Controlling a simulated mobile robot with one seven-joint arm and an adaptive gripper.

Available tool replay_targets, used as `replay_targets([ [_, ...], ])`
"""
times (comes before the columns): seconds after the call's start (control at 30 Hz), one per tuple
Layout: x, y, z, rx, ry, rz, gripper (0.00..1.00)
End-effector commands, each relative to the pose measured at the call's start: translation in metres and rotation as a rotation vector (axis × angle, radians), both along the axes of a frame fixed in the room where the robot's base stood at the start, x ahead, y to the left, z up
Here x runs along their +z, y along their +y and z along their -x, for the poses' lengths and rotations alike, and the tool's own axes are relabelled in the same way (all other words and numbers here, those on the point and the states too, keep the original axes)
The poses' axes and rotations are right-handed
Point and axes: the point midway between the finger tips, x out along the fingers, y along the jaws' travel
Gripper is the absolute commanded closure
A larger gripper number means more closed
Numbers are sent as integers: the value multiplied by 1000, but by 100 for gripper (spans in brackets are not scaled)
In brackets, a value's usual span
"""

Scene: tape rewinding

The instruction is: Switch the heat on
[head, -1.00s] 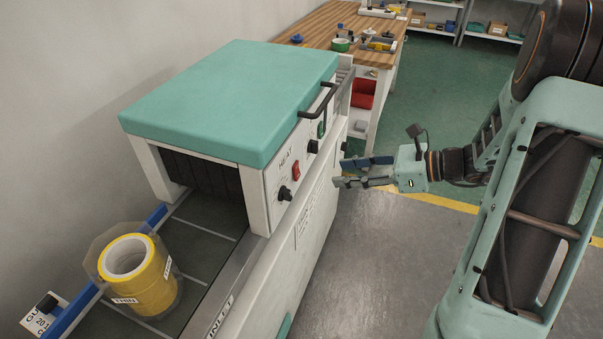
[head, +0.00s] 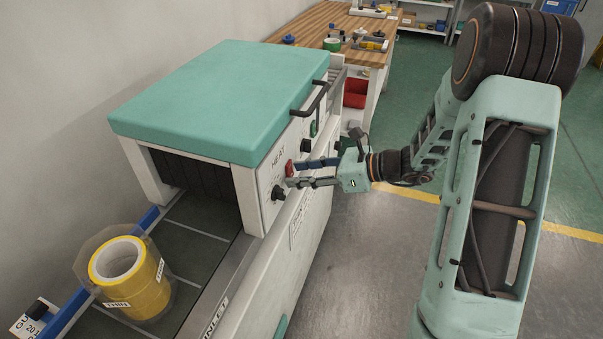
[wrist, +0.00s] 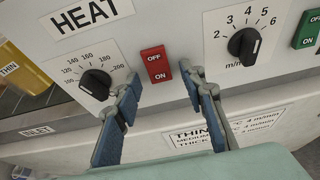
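The red heat switch (wrist: 156,66), marked OFF above and ON below, sits on the white panel under the HEAT label (wrist: 87,15) in the wrist view. In the head view the switch (head: 289,167) shows just beyond my fingertips. My gripper (wrist: 160,80) is open and empty, its two blue-padded fingers apart on either side of the switch. I cannot tell whether the fingertips touch the panel. The black heat knob (wrist: 96,84) is left of the switch, close by the left finger. I cannot tell which way the switch is pressed.
A speed knob (wrist: 244,43) and a green switch (wrist: 307,31) are right of the red switch. The teal-topped machine (head: 225,95) has a handle (head: 312,99) above the panel. Yellow tape rolls (head: 131,279) in clear film stand on the inlet belt. The floor at right is clear.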

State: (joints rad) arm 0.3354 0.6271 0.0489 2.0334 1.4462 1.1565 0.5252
Motion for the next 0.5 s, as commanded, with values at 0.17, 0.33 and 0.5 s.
replay_targets([
  [0.17,0,0,0,0,0,0,68],
  [0.33,0,0,0,0,0,0,87],
  [0.5,0,-1,0,0,0,0,100],
])
